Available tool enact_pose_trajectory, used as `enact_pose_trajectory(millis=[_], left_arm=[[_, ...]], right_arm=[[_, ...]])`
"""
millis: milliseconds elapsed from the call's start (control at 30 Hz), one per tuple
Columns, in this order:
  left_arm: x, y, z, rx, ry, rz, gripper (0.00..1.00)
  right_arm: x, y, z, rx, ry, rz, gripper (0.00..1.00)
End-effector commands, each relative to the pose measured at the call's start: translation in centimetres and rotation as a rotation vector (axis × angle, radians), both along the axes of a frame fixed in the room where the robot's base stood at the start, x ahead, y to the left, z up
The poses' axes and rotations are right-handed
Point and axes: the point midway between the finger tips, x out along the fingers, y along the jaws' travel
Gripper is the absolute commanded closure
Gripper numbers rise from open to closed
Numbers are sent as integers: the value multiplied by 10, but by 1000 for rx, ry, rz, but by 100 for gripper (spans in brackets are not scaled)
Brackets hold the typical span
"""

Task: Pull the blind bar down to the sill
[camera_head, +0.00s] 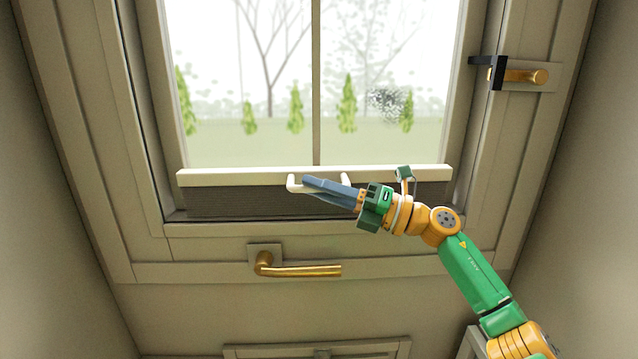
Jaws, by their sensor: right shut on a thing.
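The blind bar (230,177) is a long white rail across the lower part of the window, nearly level. A dark pleated band (235,203) lies below it, between the bar and the sill (250,228). A white handle (292,184) sticks out from the middle of the bar. My right gripper (312,187) reaches in from the lower right, its blue-grey fingers shut on this handle and hiding its middle part. My left gripper is not in view.
A brass lever handle (300,270) sits on the frame below the sill. Another brass handle with a black bracket (496,73) is on the right side of the frame. Plain walls close in at left and right. The glass above the bar is uncovered.

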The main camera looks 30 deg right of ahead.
Motion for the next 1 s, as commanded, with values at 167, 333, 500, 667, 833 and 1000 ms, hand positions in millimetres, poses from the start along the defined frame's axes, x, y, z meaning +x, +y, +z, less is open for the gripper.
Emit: enact_pose_trajectory(millis=[167, 333, 500, 667, 833, 1000], left_arm=[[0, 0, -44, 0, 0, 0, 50], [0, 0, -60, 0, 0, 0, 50], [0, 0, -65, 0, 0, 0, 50], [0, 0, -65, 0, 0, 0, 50], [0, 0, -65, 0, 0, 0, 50], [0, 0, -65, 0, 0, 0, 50]], right_arm=[[0, 1, -49, -2, 3, 3, 100], [0, 1, -68, -2, 2, 3, 100], [0, 1, -74, -3, 1, 3, 100], [0, 1, -76, -3, 4, 5, 100], [0, 2, -77, -5, 7, 7, 100], [0, 2, -77, -5, 6, 6, 53]])
